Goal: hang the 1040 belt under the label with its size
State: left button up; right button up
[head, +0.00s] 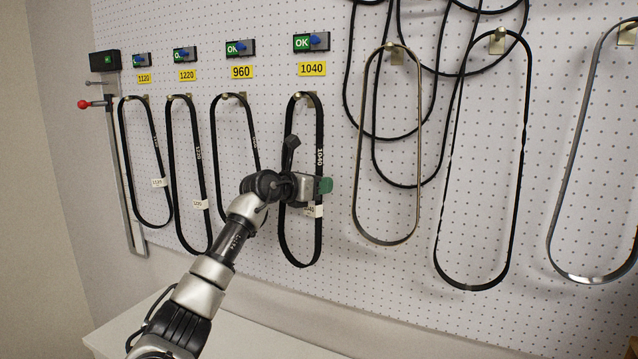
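The black 1040 belt (318,130) hangs on a peg (304,96) directly below the yellow 1040 label (312,69). It forms a long upright loop, with "1040" printed on its right side and a white tag (312,211) lower down. My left gripper (318,187) is in front of the belt's middle and covers part of both sides. A dark part stands up and a green part shows at the right tip. I cannot tell whether the fingers touch or hold the belt. My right gripper is not in view.
Other belts hang at left under the labels 1120 (144,78), 1220 (187,75) and 960 (242,71). Larger loops, including a metallic one (420,130), hang at right. A white ledge (240,335) runs below the pegboard.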

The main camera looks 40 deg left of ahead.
pick_arm(q)
jog(key=shift+o, duration=0.6)
jog(key=shift+r, duration=0.15)
jog(key=shift+s, duration=0.1)
jog(key=shift+s+a+b, duration=0.1)
jog(key=shift+s+b, duration=0.2)
jog(key=s+r+b, duration=0.1)
jog(key=s+b, duration=0.5)
jog(key=s, duration=0.4)
jog(key=shift+a+r, duration=0.2)
jog(key=shift+a, duration=0.15)
jog(key=shift+w, duration=0.1)
